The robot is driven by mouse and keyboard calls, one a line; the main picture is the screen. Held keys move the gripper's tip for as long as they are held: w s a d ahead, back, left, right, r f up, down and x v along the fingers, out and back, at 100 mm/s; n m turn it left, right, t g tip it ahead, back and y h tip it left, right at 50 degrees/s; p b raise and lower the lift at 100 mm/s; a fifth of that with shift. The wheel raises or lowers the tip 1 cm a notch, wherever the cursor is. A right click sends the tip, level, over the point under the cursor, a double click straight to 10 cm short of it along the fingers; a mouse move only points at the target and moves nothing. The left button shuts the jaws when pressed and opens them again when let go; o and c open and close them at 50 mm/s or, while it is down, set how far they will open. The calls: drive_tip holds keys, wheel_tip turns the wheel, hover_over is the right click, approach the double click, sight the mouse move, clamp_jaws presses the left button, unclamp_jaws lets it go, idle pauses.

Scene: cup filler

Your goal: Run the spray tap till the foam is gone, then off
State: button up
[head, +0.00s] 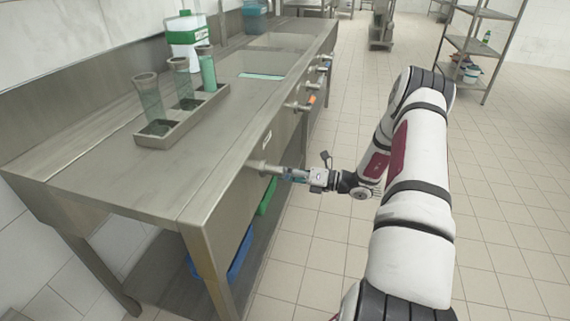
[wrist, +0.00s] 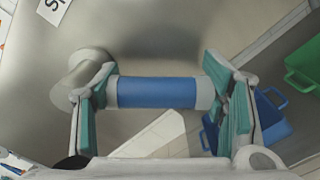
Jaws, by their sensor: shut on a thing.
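My gripper (head: 308,177) is at the front face of the steel counter, shut on a tap handle with a blue middle (wrist: 157,92). In the wrist view, the gripper's (wrist: 160,95) teal-padded fingers are at the two ends of the handle. The handle lies level across the wrist view, and its round metal mount (wrist: 82,75) is on the left. A white label starting with "S" (wrist: 54,8) is above it; the label's rest is cut off. The sink basin (head: 252,62) has a pale green patch (head: 262,76) inside. I cannot make out foam or spray.
More tap handles, one orange-tipped (head: 311,99), stick out farther along the counter front. A tray (head: 160,141) with tall cups and a white-and-green jug (head: 186,38) stand on top. Blue (head: 240,254) and green bins sit below.

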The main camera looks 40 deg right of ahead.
drive_tip(key=m, duration=0.1)
drive_tip(key=s+a+f+m, duration=0.1)
drive_tip(key=m, duration=0.1)
drive_tip(key=shift+a+f+p, duration=0.2)
drive_tip(key=shift+p, duration=0.2)
drive_tip(key=shift+s+a+f+m, duration=0.2)
drive_tip(key=shift+s+a+m, duration=0.1)
drive_tip(key=shift+m, duration=0.4)
drive_tip(key=shift+s+a+f+m, duration=0.15)
drive_tip(key=shift+a+m, duration=0.1)
drive_tip(key=shift+m, duration=0.45)
drive_tip(key=o, duration=1.7)
drive_tip(key=v, duration=1.2)
